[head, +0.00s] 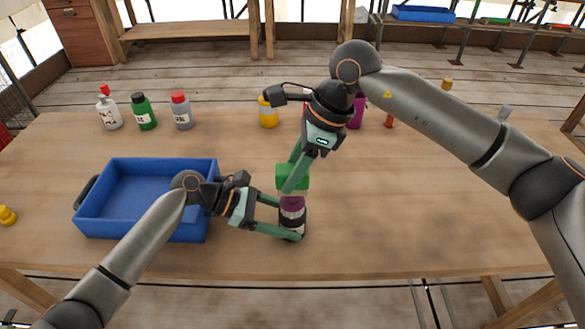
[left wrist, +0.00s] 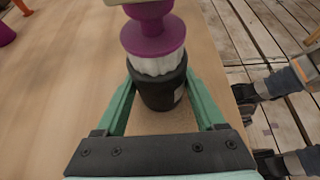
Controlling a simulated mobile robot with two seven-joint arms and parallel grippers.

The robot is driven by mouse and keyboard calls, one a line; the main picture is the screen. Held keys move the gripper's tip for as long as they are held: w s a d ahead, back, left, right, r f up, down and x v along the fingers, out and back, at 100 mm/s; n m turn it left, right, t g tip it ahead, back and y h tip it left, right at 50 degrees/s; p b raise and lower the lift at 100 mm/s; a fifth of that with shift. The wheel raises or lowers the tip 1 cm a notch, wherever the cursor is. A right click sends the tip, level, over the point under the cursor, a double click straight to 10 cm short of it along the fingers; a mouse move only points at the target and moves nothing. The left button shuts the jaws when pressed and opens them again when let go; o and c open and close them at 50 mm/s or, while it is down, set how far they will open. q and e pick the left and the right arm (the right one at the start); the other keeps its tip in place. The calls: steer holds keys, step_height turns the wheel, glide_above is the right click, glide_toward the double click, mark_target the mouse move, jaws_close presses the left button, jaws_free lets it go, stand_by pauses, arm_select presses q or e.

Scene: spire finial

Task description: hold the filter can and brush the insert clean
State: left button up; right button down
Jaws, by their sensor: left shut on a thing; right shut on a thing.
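A dark filter can (head: 291,224) with a pale label stands upright near the table's front edge. My left gripper (head: 286,218) is shut around it, one finger on each side; the can (left wrist: 163,90) also shows between the fingers in the left wrist view. The insert, a purple flanged top (left wrist: 152,37) over a white pleated part (left wrist: 153,65), sits in the can's mouth. A green brush (head: 292,177) with a cream underside is directly above the insert, seemingly touching it. My right gripper (head: 295,172) is shut on the brush from above and partly covers it.
An empty blue tray (head: 148,163) lies left of the can, behind my left arm. Bottles (head: 143,112), a yellow container (head: 268,112) and a purple item (head: 357,112) stand at the back. A yellow piece (head: 7,215) lies far left. The table right of the can is clear.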

steer(key=shift+a, duration=0.5)
steer(key=shift+d+f, duration=0.1)
steer(key=shift+d, duration=1)
steer(key=shift+a, duration=1.1)
steer(key=shift+d, duration=1.05)
steer(key=shift+a, duration=1.05)
steer(key=shift+d, duration=1.1)
steer(key=shift+a, duration=1.1)
steer(key=shift+d, duration=0.55)
